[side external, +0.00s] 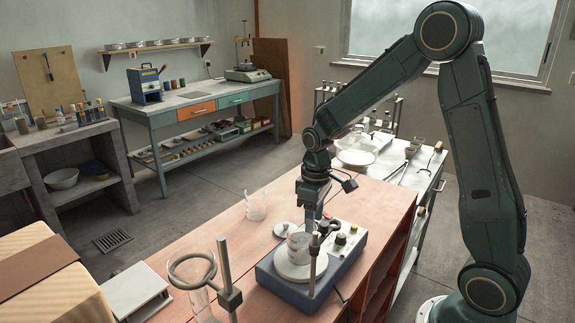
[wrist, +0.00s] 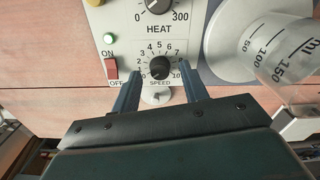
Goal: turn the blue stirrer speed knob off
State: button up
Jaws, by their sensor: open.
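The stirrer (side external: 285,285) is a blue-bodied hotplate with a light control panel, standing on the wooden bench top. Its SPEED knob (wrist: 160,67) is black on top in the wrist view, with a scale from 0 to 10 around it. Where its pointer sits is too small to read surely. My gripper (wrist: 160,73) is open, one blue finger to the left and one to the right of the SPEED knob; I cannot tell whether they touch it. In the side view my gripper (side external: 311,214) is low over the stirrer.
The HEAT knob (wrist: 158,4) lies above the SPEED knob. A red ON/OFF switch (wrist: 111,67) and a lit green lamp (wrist: 108,38) are at left. A glass beaker (wrist: 285,50) stands on the round plate at right. A ring stand (side external: 225,270) is at front left.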

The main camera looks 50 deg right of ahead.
notch_tip(320, 180, up, 13)
dwell(0.6)
jog(key=shift+r, duration=0.1)
jog(key=s+a+r+m+t, duration=0.1)
jog(key=s+a+t, duration=0.1)
jog(key=s, duration=0.7)
jog(key=s+a+r+m+t, duration=0.1)
jog(key=s+a, duration=0.4)
jog(key=s, duration=0.5)
jog(key=r+t, duration=0.1)
jog(key=t, duration=0.1)
jog(key=shift+a+r+t, duration=0.15)
jog(key=shift+r+t, duration=0.05)
jog(key=shift+t, duration=0.1)
